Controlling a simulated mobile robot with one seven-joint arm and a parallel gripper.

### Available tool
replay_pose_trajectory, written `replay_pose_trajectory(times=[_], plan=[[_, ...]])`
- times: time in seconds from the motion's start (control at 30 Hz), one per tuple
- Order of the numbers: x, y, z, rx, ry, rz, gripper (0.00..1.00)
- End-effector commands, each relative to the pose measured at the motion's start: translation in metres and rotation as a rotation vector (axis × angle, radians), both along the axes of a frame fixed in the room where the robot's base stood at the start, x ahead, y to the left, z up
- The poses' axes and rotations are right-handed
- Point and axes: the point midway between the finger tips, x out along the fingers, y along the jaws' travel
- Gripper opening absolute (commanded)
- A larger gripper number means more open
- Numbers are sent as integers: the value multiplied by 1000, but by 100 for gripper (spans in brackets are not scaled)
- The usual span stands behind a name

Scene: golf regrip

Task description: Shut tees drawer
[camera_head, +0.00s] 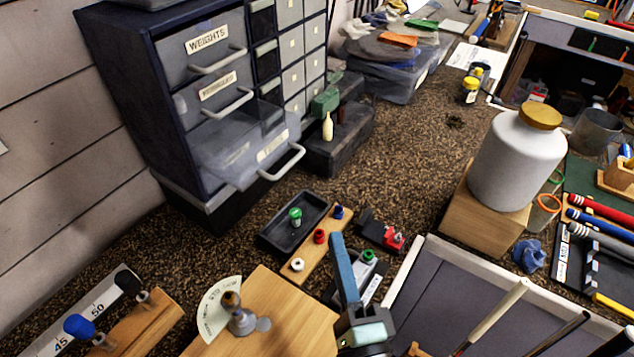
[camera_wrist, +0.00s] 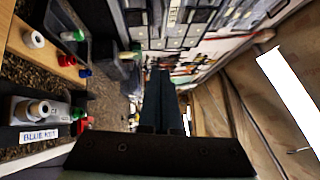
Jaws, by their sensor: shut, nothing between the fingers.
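The lowest large drawer (camera_head: 245,145) of the dark blue cabinet is pulled out, with clear walls, a pale front label too small to read, and a white bar handle (camera_head: 283,163). I take it as the tees drawer. The two drawers above it, the top one labelled WEIGHTS (camera_head: 207,40), are shut. My gripper (camera_head: 338,240) is below and right of the open drawer, apart from it, over the bench. Its blue fingers are together and empty, as the wrist view also shows (camera_wrist: 158,75). I cannot make out the open drawer for certain in the wrist view.
A black tray (camera_head: 278,238) and a wooden strip with coloured caps (camera_head: 328,242) lie between my gripper and the cabinet. A dark box (camera_head: 338,140) with a pale bottle stands right of the drawer. A white jar (camera_head: 515,160) stands at right. Brown speckled bench is clear mid-picture.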

Motion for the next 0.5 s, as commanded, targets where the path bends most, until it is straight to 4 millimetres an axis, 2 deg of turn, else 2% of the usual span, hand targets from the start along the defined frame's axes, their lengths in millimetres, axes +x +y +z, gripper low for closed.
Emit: replay_pose_trajectory(times=[0.1, 0.5], plan=[[18, 4, 9, -2, -4, 3, 0], [93, 16, 18, -6, -4, 4, 0]])
